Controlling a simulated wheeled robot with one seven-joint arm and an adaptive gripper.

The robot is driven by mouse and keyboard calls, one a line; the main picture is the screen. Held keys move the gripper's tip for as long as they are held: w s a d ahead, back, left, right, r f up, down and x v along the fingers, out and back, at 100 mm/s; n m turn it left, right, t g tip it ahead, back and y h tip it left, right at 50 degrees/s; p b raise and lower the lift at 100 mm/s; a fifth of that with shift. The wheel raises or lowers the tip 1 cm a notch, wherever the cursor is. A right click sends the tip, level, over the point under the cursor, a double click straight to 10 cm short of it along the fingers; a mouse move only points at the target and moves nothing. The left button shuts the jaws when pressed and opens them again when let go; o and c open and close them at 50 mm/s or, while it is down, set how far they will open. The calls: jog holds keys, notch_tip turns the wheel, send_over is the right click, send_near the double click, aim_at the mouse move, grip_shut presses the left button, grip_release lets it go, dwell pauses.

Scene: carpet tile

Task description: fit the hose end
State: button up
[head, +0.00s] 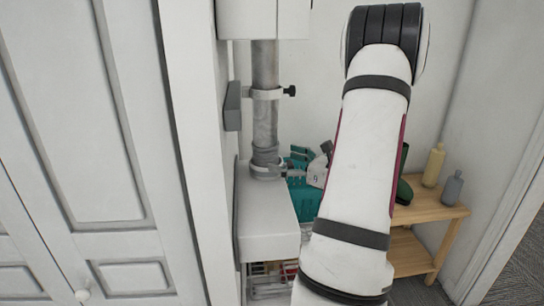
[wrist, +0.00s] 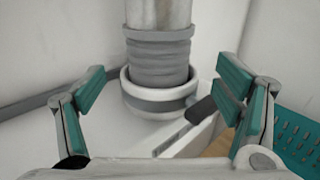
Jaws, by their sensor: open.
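The grey hose (head: 264,75) hangs down from a white box at the top in the head view. Its ribbed grey end (wrist: 160,62) is upright in the wrist view. The end meets a round white collar (wrist: 133,100) with a grey band on the white unit (head: 262,225); I cannot tell how deep it sits. My gripper (wrist: 161,70) is open, with one teal-padded finger on each side of the hose end and visible space on both sides. In the head view my arm hides part of the gripper.
A clamp with a black knob (head: 290,90) holds the hose higher up. A dark grey lever (wrist: 200,110) is beside the collar. A teal basket (wrist: 297,130) is to the right. A wooden shelf (head: 432,211) carries a yellow bottle (head: 433,166) and a grey bottle (head: 452,188). White cabinet doors (head: 85,120) stand at left.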

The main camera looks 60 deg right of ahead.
jog(key=shift+s+a, duration=0.1)
jog(key=shift+s, duration=2.7)
jog(key=shift+s, duration=0.1)
